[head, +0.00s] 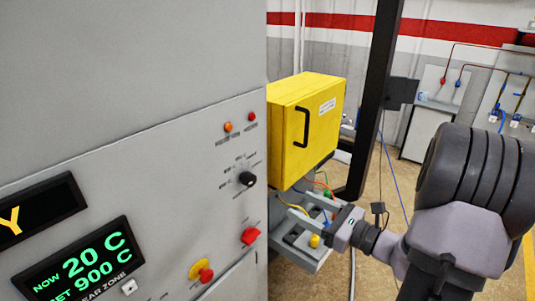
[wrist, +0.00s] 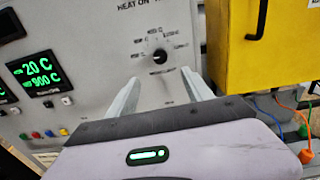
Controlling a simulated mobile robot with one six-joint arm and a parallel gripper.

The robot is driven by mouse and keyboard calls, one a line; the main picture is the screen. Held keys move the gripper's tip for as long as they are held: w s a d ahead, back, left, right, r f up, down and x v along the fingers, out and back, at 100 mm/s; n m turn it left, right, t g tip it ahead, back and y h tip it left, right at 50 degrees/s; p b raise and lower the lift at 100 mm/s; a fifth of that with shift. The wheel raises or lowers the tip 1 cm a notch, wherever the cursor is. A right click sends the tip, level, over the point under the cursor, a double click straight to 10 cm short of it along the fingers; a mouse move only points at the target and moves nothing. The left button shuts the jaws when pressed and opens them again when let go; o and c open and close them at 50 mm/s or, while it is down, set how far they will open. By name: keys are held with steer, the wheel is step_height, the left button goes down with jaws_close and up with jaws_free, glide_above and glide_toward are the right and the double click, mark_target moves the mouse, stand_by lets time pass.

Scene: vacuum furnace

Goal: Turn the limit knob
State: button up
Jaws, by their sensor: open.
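The limit knob (head: 247,179) is a small black round knob on the grey furnace panel, with printed marks fanned around its upper side. It also shows in the wrist view (wrist: 159,57), just beyond and between my fingertips. My gripper (wrist: 161,77) is open and empty, its two pale fingers pointing at the panel on either side of the knob's line. In the head view my gripper (head: 276,218) is right of and below the knob, apart from it. The knob's exact pointer direction is too small to tell.
A yellow box (head: 305,125) with a black handle is right of the panel. A red button (head: 251,236) and a red-and-yellow emergency stop (head: 203,273) sit below the knob. A green display (head: 83,265) reads 20 C and 900 C. Coloured cables (wrist: 283,117) hang below the yellow box.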

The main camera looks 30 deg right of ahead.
mark_target(253, 181)
steer(key=p+x, duration=0.2)
steer(key=x, duration=1.5)
steer(key=shift+w+f, duration=0.1)
steer(key=shift+w, duration=0.15)
jaws_close()
